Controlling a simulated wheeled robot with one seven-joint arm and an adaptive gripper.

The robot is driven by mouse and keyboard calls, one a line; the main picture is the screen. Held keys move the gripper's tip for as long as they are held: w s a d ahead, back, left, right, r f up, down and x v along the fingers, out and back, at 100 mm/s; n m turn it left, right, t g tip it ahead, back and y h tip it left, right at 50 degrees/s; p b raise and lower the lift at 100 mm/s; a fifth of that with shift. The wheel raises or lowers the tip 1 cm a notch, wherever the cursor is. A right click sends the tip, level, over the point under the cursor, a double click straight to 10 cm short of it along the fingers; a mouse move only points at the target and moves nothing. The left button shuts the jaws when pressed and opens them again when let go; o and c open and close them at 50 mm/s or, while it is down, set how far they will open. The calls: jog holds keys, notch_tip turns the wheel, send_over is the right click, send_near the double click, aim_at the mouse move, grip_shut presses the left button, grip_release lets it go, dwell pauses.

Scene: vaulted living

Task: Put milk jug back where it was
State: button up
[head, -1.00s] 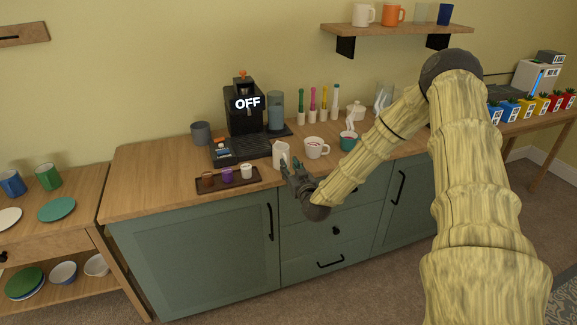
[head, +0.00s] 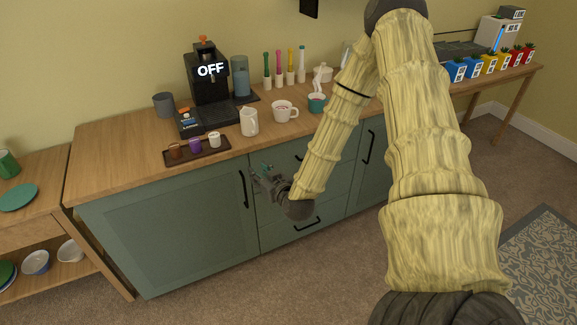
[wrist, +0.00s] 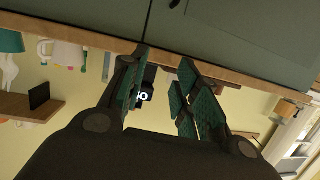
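The white milk jug (head: 249,122) stands upright on the wooden counter, between the dark tray of small cups and the white mug. My gripper (head: 262,176) is below the counter's front edge, in front of the green cabinet doors, apart from the jug. In the wrist view my gripper (wrist: 160,95) has its two fingers spread with nothing between them.
A coffee machine (head: 207,85) marked OFF stands behind the jug. Cabinet handles (head: 243,188) stick out near my gripper.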

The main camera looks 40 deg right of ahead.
jog(key=s+a+f+n+g+y, duration=0.1)
jog(key=s+a+f+g+y, duration=0.2)
jog(key=s+a+f+g, duration=1)
jog(key=s+f, duration=0.3)
jog(key=s, duration=0.4)
jog(key=s+a+f+g, duration=0.1)
jog(key=s+a+f, duration=0.3)
jog(key=s, duration=0.5)
jog(key=s+a+f+g+h, duration=0.1)
jog(key=s+f, duration=0.3)
jog(key=s, duration=0.5)
jog(key=shift+s+a+f, duration=0.15)
jog(key=shift+a+f, duration=0.05)
jog(key=shift+a, duration=0.55)
